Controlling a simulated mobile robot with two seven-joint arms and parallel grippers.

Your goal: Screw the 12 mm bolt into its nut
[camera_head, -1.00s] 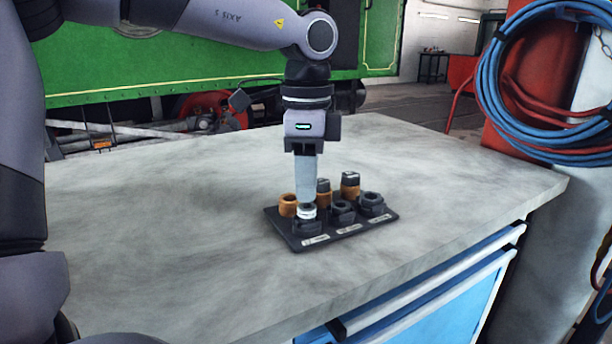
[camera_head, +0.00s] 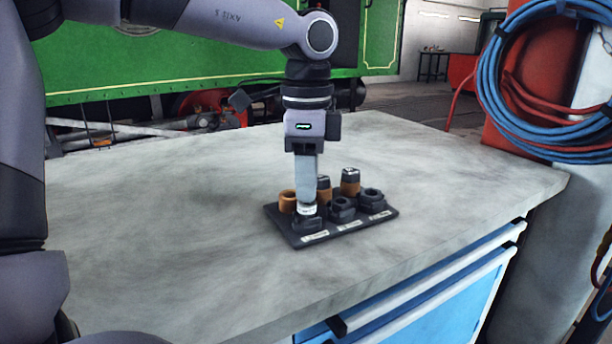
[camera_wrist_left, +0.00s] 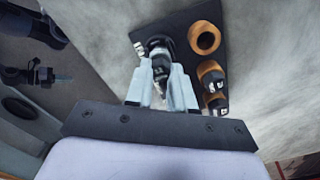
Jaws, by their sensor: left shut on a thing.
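My left gripper (camera_head: 307,207) points straight down over the front-left of a dark plate and is shut on the 12 mm bolt. A small bright part of the bolt (camera_head: 307,210) shows under the fingertips, right at the dark nut (camera_head: 308,225); how deep it sits in the nut cannot be told. In the left wrist view the gripper (camera_wrist_left: 163,75) has the bolt (camera_wrist_left: 160,66) between its two fingers, with the nut (camera_wrist_left: 158,44) at its end. The orange holder (camera_head: 287,203) behind that nut is empty. My right gripper is not in view.
The plate (camera_head: 347,233) also bears two more dark nuts (camera_head: 342,209) (camera_head: 373,200) and two orange holders with bolts (camera_head: 324,192) (camera_head: 350,184), close to the right of the gripper. The grey worktop (camera_head: 180,230) is clear elsewhere. Hoses (camera_head: 500,90) hang at the right.

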